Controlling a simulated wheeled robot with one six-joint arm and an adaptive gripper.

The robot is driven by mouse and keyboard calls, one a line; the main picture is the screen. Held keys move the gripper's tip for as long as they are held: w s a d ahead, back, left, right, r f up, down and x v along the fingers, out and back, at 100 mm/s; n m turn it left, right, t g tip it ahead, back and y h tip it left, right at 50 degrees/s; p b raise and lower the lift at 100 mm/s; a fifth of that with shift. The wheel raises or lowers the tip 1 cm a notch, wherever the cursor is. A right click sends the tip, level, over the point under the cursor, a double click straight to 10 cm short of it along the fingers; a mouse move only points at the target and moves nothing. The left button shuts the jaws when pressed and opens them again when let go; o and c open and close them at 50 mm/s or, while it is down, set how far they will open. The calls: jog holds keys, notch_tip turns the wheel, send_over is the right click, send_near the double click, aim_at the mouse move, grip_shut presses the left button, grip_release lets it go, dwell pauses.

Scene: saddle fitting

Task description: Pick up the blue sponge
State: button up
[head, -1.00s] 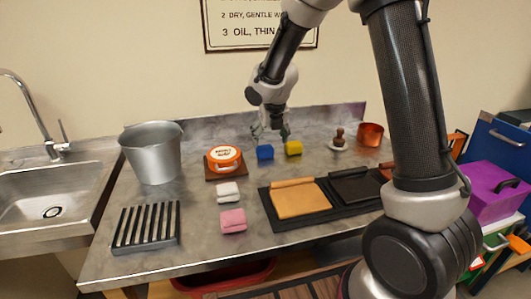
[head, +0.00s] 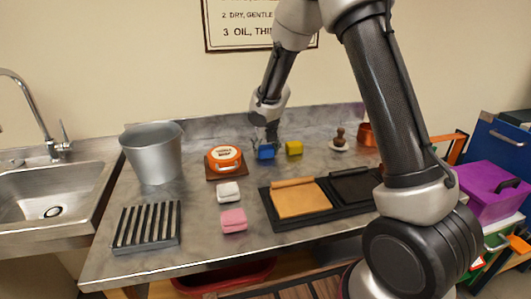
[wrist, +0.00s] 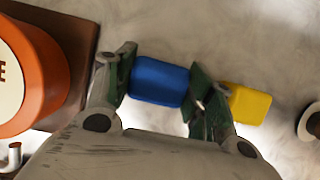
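The blue sponge (head: 266,153) lies on the grey worktop toward the back, just left of the yellow sponge (head: 294,148). My gripper (head: 266,145) is down at the blue sponge, pointing downward. In the wrist view the blue sponge (wrist: 159,81) sits between the two fingers of my gripper (wrist: 161,80), with a pad against its left side and a pad against its right side. The sponge appears to rest on the worktop still. The yellow sponge (wrist: 248,103) is close outside the right finger.
An orange round tin (head: 224,157) on a brown base stands left of the sponge. A metal bucket (head: 153,152), white block (head: 228,192), pink block (head: 233,220) and slotted rack (head: 146,228) are further left and front. A dark tray (head: 283,222) lies front right.

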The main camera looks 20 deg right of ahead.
aim_at(265, 147)
jog(key=shift+r, duration=0.1)
notch_tip(265, 147, up, 10)
jog(key=shift+f, duration=0.1)
dwell(0.5)
jog(key=shift+o, duration=0.6)
jog(key=shift+c, duration=0.5)
dwell(0.4)
